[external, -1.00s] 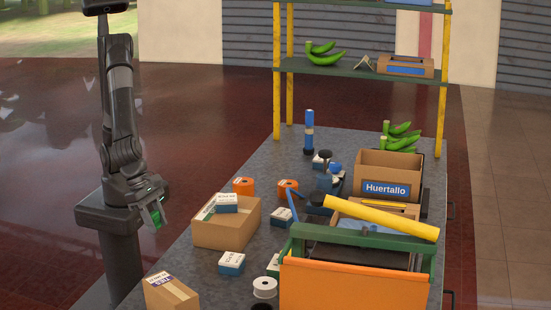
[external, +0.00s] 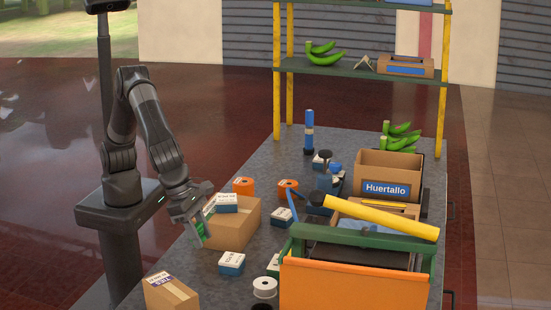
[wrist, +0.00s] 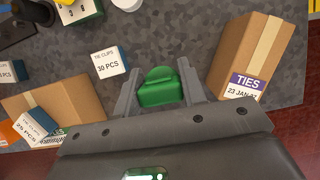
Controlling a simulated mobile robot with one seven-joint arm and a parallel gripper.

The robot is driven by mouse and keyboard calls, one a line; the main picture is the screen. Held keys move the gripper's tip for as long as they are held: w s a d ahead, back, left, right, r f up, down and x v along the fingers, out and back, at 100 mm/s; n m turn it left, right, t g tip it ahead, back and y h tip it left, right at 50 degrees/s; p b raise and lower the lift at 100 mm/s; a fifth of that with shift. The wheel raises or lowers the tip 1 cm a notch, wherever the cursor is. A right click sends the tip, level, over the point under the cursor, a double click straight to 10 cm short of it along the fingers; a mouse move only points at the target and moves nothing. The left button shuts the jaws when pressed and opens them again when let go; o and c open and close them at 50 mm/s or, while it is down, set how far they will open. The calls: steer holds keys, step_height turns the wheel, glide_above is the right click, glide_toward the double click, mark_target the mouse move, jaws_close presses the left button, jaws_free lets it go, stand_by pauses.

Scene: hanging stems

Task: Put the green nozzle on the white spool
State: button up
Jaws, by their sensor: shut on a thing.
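The green nozzle (wrist: 160,87) sits between the two fingers of my gripper (wrist: 162,90) in the wrist view, and the fingers are shut on it. In the external view my gripper (external: 196,232) points down beside the left side of the open-topped cardboard box, above the table's left edge. The nozzle shows there only as a small green patch (external: 200,230). The white spool (external: 264,287) stands on the table near the front, left of the orange bin. A white round edge at the top of the wrist view (wrist: 127,3) looks like the spool, mostly cut off.
A cardboard box (external: 228,224) with a small box on top stands right of my gripper. A "TIES" box (external: 170,293) lies at the front left. Small tie-clip boxes (external: 231,263) lie between box and spool. An orange bin (external: 353,285) stands just right of the spool.

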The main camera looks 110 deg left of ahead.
steer(key=w+d, duration=0.1)
steer(key=w, duration=0.4)
glide_above(273, 290)
steer(key=s, duration=0.2)
steer(key=f, duration=0.7)
steer(key=shift+w, duration=0.25)
steer(key=shift+f, duration=1.95)
steer(key=shift+f, duration=0.1)
steer(key=o, duration=0.9)
steer(key=shift+o, duration=0.2)
